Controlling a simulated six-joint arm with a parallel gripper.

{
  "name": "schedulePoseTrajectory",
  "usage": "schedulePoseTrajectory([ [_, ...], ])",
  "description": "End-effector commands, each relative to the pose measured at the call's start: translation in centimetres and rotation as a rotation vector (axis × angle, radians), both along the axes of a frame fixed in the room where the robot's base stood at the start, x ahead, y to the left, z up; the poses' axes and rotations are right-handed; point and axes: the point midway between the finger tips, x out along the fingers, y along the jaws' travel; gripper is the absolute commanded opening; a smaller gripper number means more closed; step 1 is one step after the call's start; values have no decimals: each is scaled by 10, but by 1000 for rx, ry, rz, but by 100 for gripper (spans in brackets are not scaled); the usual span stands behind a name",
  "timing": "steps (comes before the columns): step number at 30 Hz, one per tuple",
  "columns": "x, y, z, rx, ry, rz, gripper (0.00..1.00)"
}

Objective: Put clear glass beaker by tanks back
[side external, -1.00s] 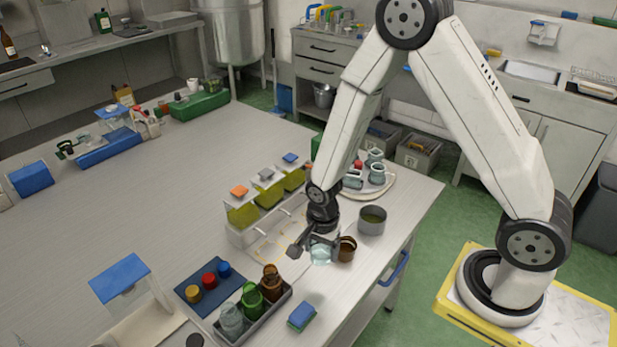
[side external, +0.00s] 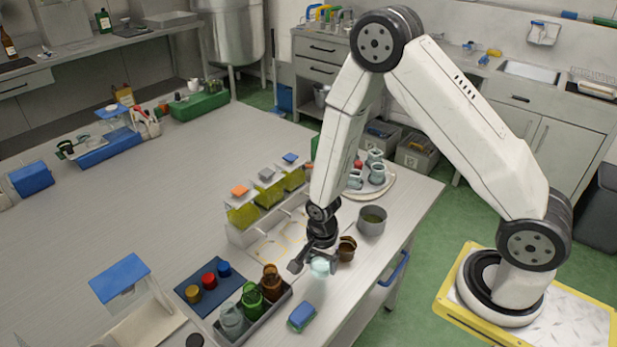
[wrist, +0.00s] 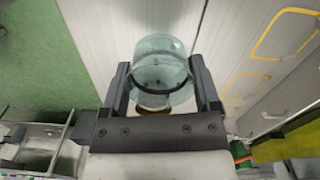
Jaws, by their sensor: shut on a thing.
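My gripper (side external: 314,261) is shut on a clear glass beaker (side external: 321,267) near the front edge of the bench. In the wrist view the beaker (wrist: 160,65) sits between the two fingers (wrist: 160,80). I cannot tell exactly how high it is above the bench. Left of and behind the gripper stand the tanks (side external: 242,216) of yellow-green liquid, with orange, grey and blue lids. Yellow outlines (side external: 266,249) are marked on a pale surface in front of the tanks; they also show in the wrist view (wrist: 284,35).
A brown beaker (side external: 347,249) stands close to the right of the held beaker, and a grey pot (side external: 372,220) behind it. A grey tray (side external: 225,338) with clear, green and brown bottles is at front left. A blue sponge-like block (side external: 302,316) lies near the edge.

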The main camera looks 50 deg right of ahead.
Motion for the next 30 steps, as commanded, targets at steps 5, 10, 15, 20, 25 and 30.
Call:
schedulePoseTrajectory([
  [5,0,0,-10,0,1,0,6],
  [10,-1,0,-25,-1,3,0,6],
  [15,0,0,-34,0,0,0,6],
  [20,0,0,-35,0,-1,0,6],
  [25,0,0,-35,0,0,0,6],
  [30,0,0,-38,0,1,0,89],
])
